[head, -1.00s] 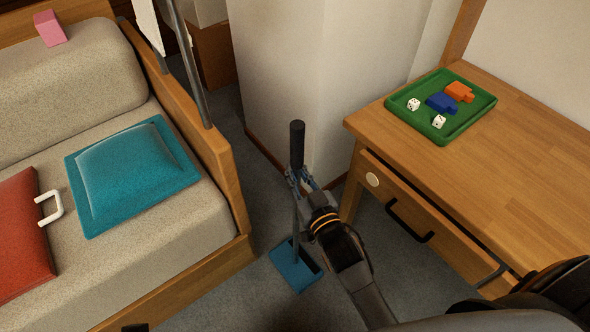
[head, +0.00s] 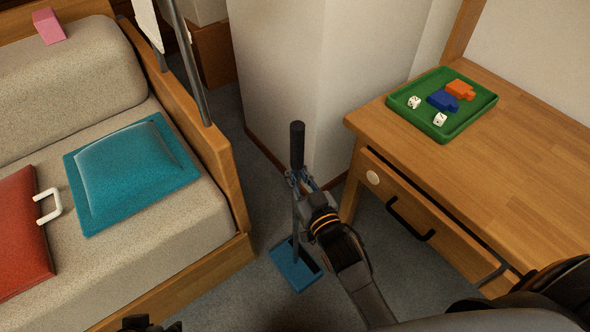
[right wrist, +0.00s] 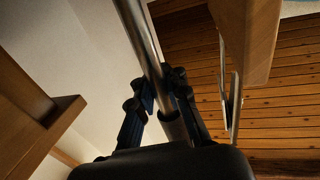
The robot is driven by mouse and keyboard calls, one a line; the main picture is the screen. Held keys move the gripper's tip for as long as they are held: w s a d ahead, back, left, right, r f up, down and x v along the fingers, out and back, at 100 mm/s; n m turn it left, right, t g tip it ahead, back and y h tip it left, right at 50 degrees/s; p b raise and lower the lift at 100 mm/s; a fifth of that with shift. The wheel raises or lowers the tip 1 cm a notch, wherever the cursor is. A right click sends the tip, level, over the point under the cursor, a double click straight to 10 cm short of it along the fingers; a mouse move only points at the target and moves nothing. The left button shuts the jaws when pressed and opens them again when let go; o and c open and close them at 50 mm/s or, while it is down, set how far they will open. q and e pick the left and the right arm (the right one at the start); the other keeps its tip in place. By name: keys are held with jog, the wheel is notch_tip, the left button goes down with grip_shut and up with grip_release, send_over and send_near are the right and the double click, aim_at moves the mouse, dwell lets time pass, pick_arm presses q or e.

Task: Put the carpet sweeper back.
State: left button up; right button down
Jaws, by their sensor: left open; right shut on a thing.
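The carpet sweeper (head: 297,145) stands upright on the grey carpet between the sofa and the desk, with a black grip on top and a blue head (head: 293,268) at the floor. My right gripper (head: 298,183) is shut on its shaft just below the black grip. In the right wrist view the metal shaft (right wrist: 139,35) runs between the fingers of the right gripper (right wrist: 160,98). My left gripper (head: 150,325) shows only in part at the bottom edge, open and away from the sweeper.
The wooden desk (head: 520,150) stands right, bearing a green tray (head: 490,101) with dice and blocks. The sofa (head: 170,235) at left holds a teal cushion (head: 130,170) and a red case (head: 20,240). A white wall corner (head: 290,60) rises behind the sweeper.

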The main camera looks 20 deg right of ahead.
jog(key=shift+r, duration=0.1)
jog(key=c, duration=1.3)
grip_release()
jog(key=shift+o, duration=0.2)
jog(key=shift+f, duration=0.35)
jog(key=shift+s, duration=0.15)
jog(key=s+d, duration=0.1)
jog(key=s, duration=1)
jog(key=shift+s+d+r, duration=0.2)
jog(key=shift+s+d, duration=0.05)
jog(key=shift+s, duration=0.05)
